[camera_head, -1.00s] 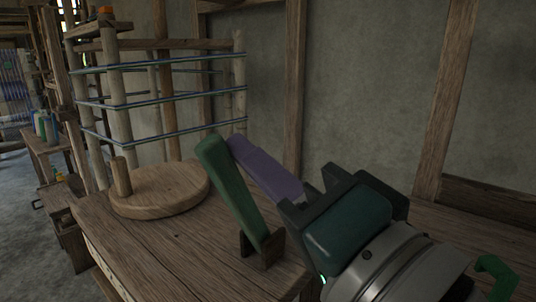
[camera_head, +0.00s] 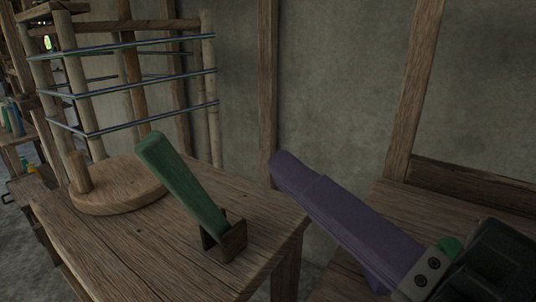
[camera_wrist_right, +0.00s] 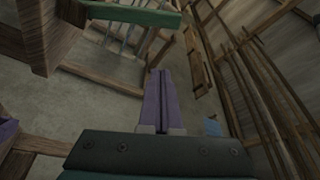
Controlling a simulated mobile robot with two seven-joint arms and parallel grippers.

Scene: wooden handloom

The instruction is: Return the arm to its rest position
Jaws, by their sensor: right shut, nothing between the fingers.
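My right gripper (camera_head: 285,172) reaches in from the lower right in the head view. Its long purple fingers are shut together with nothing between them. They point up and to the left, past the right end of the wooden table, clear of the things on it. In the right wrist view the shut fingers (camera_wrist_right: 161,95) stand in the middle, empty, over the floor. My left gripper does not show in the head view.
A green bar (camera_head: 180,180) leans in a small wooden holder (camera_head: 226,240) on the table (camera_head: 130,245). A round wooden disc with a peg (camera_head: 125,190) and a post frame with blue-green strands (camera_head: 150,42) stand at left. A wall (camera_head: 335,80) is behind.

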